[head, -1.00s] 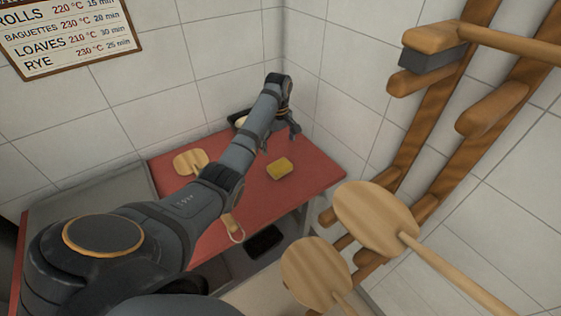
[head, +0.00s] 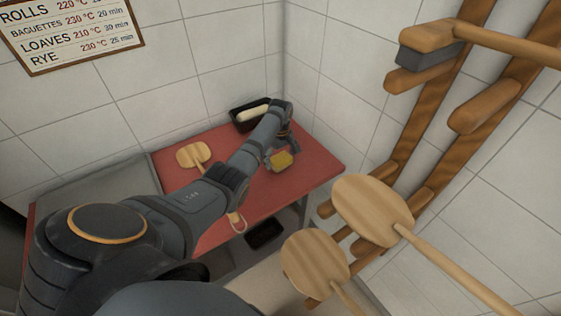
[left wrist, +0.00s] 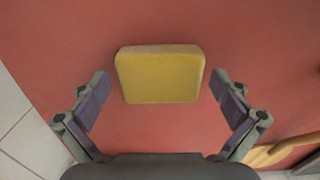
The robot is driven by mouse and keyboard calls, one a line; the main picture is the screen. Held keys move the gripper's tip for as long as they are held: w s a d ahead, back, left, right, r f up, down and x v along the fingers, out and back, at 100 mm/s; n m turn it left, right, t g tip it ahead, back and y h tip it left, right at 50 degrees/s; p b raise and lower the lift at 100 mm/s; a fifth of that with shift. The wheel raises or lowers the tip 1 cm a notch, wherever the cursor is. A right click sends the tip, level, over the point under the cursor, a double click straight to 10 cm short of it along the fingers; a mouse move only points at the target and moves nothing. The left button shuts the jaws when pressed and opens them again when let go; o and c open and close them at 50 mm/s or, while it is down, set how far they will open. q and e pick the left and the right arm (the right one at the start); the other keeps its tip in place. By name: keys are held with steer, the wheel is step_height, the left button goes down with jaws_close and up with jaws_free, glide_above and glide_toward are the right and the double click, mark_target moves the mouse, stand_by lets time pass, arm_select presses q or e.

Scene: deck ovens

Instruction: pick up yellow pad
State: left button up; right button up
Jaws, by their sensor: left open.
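The yellow pad (head: 282,161) lies on the red table top (head: 305,180) in the corner. It is a small block with rounded corners. In the left wrist view the yellow pad (left wrist: 160,76) lies flat, ahead of and between the spread fingers. My left gripper (head: 279,157) is right at the pad in the head view and partly overlaps it. In the left wrist view my left gripper (left wrist: 163,103) is open and empty, with a gap between each finger and the pad. My right gripper is not in view.
A black tin (head: 240,121) with a pale roll stands at the back of the table. A small wooden paddle (head: 192,155) lies to the left. Wooden peels (head: 373,211) hang on a rack at the right. Tiled walls close in the table's back corner.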

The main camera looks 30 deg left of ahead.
mark_target(280, 159)
arm_select(q)
steer(key=c, duration=1)
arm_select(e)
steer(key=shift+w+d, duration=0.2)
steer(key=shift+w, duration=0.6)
arm_select(q)
steer(key=shift+r, duration=0.1)
steer(key=shift+r, duration=0.5)
steer(key=r, duration=0.3)
steer(key=shift+s+d, duration=0.15)
steer(key=shift+s, duration=0.1)
steer(key=s+d+r+p, duration=0.2)
steer(key=s+r, duration=0.1)
steer(key=s+d+r+p, duration=0.2)
steer(key=s+r+p, duration=0.1)
steer(key=s, duration=0.1)
steer(key=s+d+r+p, duration=0.2)
steer(key=s+d+r, duration=0.1)
steer(key=s, duration=0.1)
steer(key=shift+s, duration=0.25)
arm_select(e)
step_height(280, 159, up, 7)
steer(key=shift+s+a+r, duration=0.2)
